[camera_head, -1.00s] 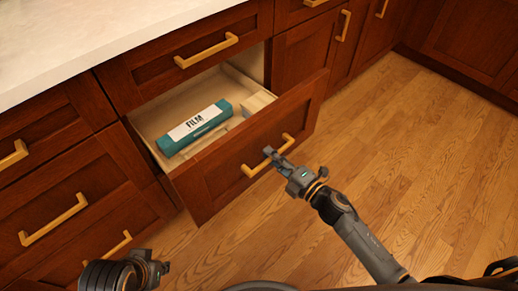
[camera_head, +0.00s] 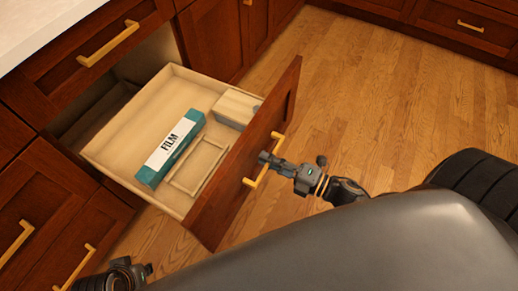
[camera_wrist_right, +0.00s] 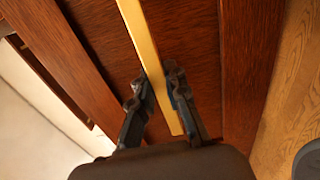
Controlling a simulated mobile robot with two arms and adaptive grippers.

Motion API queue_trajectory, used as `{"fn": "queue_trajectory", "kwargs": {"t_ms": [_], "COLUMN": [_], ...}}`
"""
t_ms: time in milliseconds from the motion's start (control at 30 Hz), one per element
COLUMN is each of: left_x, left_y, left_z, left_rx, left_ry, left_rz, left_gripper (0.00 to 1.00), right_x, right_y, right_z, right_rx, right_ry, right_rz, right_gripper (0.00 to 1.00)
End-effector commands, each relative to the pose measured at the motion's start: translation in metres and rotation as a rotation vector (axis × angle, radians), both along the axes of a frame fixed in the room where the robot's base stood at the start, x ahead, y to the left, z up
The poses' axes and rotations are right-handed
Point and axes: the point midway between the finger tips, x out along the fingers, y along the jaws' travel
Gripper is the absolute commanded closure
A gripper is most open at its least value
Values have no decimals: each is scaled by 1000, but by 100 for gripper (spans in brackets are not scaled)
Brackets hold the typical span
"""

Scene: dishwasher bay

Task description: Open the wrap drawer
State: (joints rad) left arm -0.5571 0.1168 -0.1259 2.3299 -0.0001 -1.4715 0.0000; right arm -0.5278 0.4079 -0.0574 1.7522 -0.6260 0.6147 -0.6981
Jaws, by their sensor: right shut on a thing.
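The wrap drawer (camera_head: 200,213) is pulled well out of the cabinet, with its pale wooden box showing. Inside lie a teal and white film box (camera_head: 170,148), a light wooden block (camera_head: 237,107) and a thin wooden frame (camera_head: 198,167).
A shut drawer with a gold handle (camera_head: 108,43) is above, under the white counter (camera_head: 50,25). Other shut cabinet fronts are at left and behind. The wooden floor (camera_head: 345,85) to the right is clear. My own body fills the lower right.

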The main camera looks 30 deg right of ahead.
Motion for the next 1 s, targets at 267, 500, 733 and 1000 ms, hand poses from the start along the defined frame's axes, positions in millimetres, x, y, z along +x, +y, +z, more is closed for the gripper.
{"fn": "queue_trajectory", "kwargs": {"t_ms": [267, 500, 733, 1000], "left_x": [1, 1, 1, 0], "left_y": [0, 0, 0, -1], "left_z": [-1, -1, -1, -2], "left_rx": [-1, -1, 0, -1], "left_ry": [-4, -3, -2, 3], "left_rz": [0, 0, 0, -1], "left_gripper": [85, 85, 85, 85], "right_x": [-4, -4, -4, -11], "right_y": [-4, -3, -3, -8], "right_z": [0, 0, 0, -1], "right_rx": [-2, -2, -1, 0], "right_ry": [0, 0, -1, 1], "right_rz": [-1, -1, -1, -1], "right_gripper": [100, 80, 62, 62]}}
